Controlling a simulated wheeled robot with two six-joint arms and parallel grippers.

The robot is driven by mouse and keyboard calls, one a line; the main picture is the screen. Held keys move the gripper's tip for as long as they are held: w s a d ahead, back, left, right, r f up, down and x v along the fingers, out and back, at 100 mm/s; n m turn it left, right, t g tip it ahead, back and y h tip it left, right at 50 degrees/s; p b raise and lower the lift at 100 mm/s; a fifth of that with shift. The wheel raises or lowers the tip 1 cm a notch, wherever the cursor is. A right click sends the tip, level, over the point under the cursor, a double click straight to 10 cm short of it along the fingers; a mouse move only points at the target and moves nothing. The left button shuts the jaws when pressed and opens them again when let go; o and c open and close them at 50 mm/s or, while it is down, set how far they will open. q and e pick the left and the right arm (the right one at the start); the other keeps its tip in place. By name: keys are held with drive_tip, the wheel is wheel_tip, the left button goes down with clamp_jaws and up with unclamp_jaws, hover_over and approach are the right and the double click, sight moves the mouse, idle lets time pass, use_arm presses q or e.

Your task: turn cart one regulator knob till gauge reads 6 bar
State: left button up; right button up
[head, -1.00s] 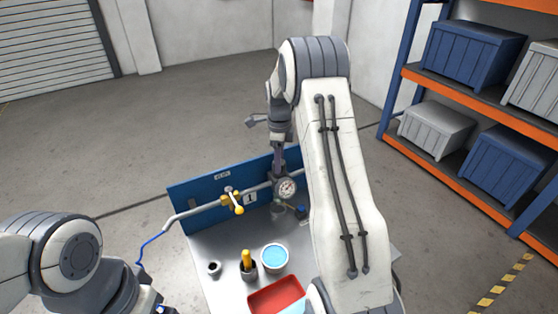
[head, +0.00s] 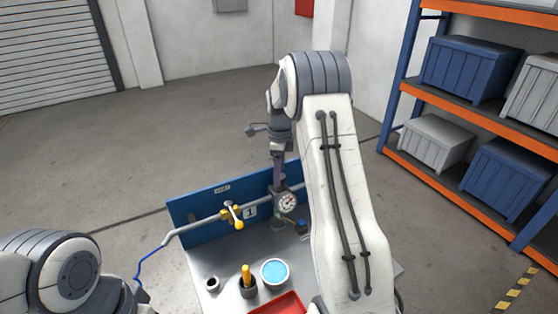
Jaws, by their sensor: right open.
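A pipe along the panel carries a round white gauge (head: 287,202) on a dark regulator body. The gauge's needle is too small to read. My right gripper (head: 279,180) points down just above and behind the gauge, jaws open. The regulator knob cannot be made out; it may be hidden at the fingers. Of my left arm only links show at the lower left; its gripper is out of view.
A yellow-handled valve (head: 234,215) sits on the pipe left of the gauge. On the cart top are a blue-filled round tub (head: 274,272), a dark cup with a yellow-handled item (head: 247,282), a small dark cup (head: 212,284) and a red tray (head: 280,305). Shelves stand at right.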

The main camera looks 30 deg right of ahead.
wheel_tip(320, 180, up, 9)
drive_tip(key=b, duration=0.1)
drive_tip(key=shift+b, duration=0.4)
drive_tip(key=s+a+n+b, duration=0.1)
drive_tip(key=s+a+n, duration=0.2)
drive_tip(key=a+n, duration=0.35)
drive_tip(key=s+a+n, duration=0.4)
drive_tip(key=a, duration=0.5)
drive_tip(key=s+a+n+b, duration=0.1)
drive_tip(key=s+a+n, duration=0.2)
drive_tip(key=a+n, duration=0.35)
drive_tip(key=s+a+f+n, duration=0.2)
drive_tip(key=s+a+n, duration=0.1)
drive_tip(key=s+n, duration=0.2)
drive_tip(key=s+a+f+n, duration=0.2)
drive_tip(key=s+n, duration=0.4)
drive_tip(key=s, duration=0.4)
drive_tip(key=s+a+f+n+y, duration=0.1)
drive_tip(key=s+a+n, duration=0.3)
drive_tip(key=s, duration=0.4)
drive_tip(key=shift+a+f+n+b, duration=0.2)
drive_tip(key=shift+f+n+b, duration=0.25)
drive_tip(key=shift+f+n, duration=0.3)
drive_tip(key=shift+w, duration=0.1)
